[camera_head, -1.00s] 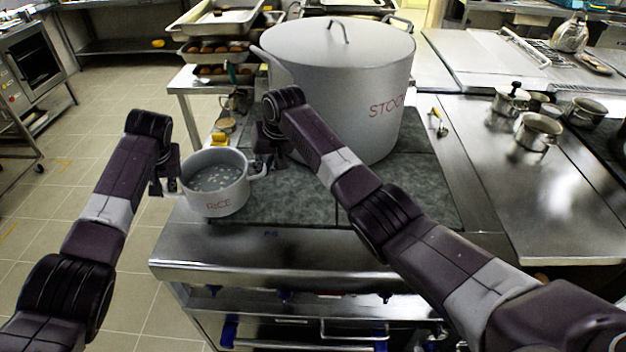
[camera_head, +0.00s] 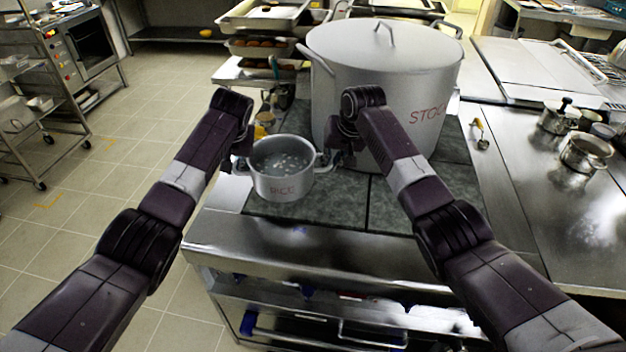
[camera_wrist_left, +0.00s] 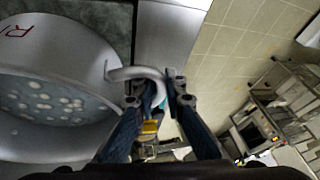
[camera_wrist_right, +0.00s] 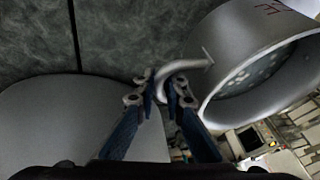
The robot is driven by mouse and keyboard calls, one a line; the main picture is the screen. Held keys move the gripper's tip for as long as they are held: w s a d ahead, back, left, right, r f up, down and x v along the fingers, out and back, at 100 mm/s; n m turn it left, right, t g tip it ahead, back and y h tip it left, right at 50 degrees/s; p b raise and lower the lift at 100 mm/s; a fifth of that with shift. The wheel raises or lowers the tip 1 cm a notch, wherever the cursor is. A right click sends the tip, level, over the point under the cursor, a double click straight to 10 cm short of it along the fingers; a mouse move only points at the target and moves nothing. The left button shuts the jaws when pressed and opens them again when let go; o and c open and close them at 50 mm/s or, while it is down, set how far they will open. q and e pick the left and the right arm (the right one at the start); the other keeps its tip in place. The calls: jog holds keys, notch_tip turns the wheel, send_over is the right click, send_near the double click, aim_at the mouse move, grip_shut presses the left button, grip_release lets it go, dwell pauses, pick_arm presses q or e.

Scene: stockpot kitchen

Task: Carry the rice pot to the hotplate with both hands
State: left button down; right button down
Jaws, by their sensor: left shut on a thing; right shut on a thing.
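The rice pot (camera_head: 283,188) is a small grey open pot with red lettering and pale grains in cloudy liquid. It is upright over the front left part of the dark grey slab (camera_head: 335,205), which looks like the hotplate; I cannot tell whether its base touches. My left gripper (camera_head: 243,165) is shut on its left handle, shown in the left wrist view (camera_wrist_left: 140,73). My right gripper (camera_head: 328,160) is shut on its right handle, shown in the right wrist view (camera_wrist_right: 175,68), between the rice pot and the stockpot.
The big lidded stockpot (camera_head: 390,80) stands on the slab just behind and right of the rice pot. Small pots (camera_head: 585,153) and a spoon (camera_head: 481,135) lie farther right. Trays of food (camera_head: 262,45) stand behind. The slab's front strip is bare.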

pick_arm(q)
jog(key=shift+w+a, duration=0.1)
pick_arm(e)
jog(key=shift+d, duration=0.1)
